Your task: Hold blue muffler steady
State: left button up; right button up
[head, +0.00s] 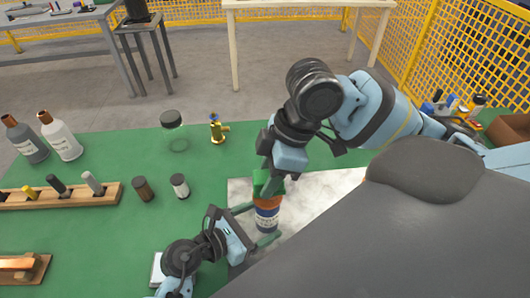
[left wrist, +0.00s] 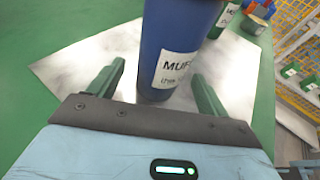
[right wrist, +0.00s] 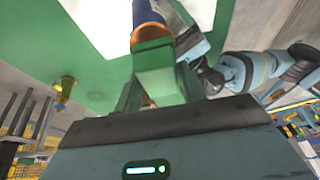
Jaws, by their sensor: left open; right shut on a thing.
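The blue muffler (head: 266,222) stands upright on a pale sheet (head: 325,190), with an orange band near its top and a white label. It fills the top middle of the left wrist view (left wrist: 178,40), its label facing the camera. My left gripper (head: 258,224) is open, a finger on either side of the muffler's lower part, with gaps visible. My right gripper (head: 268,183) comes from above and is shut on a part at the muffler's top; its green fingers hide that part. In the right wrist view the orange band (right wrist: 150,32) shows just past the fingertips.
The green table holds a brass valve (head: 217,130), a dark-lidded jar (head: 172,120), two small bottles (head: 180,186) and a wooden rack (head: 75,198) left of the muffler. Two larger bottles (head: 62,138) stand further left. The right arm spans the right side above the table.

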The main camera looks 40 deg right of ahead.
pick_arm(q)
jog(key=shift+x, duration=0.8)
jog(key=shift+c, duration=0.5)
jog(key=c, duration=0.8)
